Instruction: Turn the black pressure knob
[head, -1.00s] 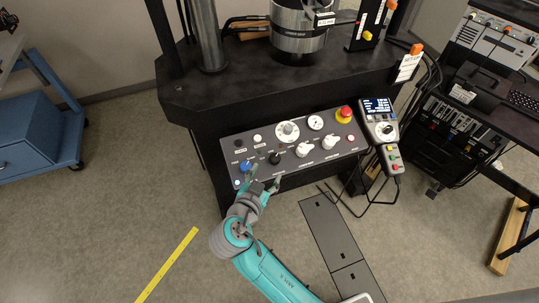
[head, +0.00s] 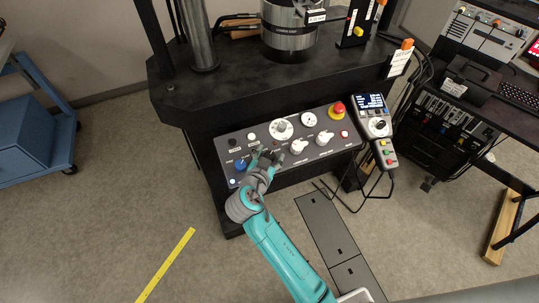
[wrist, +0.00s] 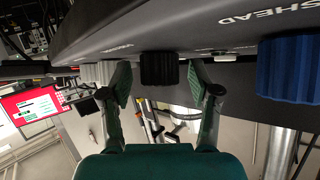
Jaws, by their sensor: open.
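The black pressure knob (wrist: 158,68) shows in the wrist view, ribbed and round, standing out from the grey control panel (head: 320,157). My gripper (wrist: 158,80) is open, one fingertip on each side of the knob. A gap shows between the knob and each finger, and neither visibly touches it. How deep the knob sits between the fingers I cannot tell. In the head view my gripper (head: 267,154) is at the panel's lower left part and largely hides the black knob.
A blue knob (wrist: 288,68) sits to the right in the wrist view; in the head view it (head: 240,165) is left of my gripper. A white knob (wrist: 93,73) is partly behind the left finger. White knobs (head: 298,146) and a red emergency button (head: 338,108) lie farther right.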

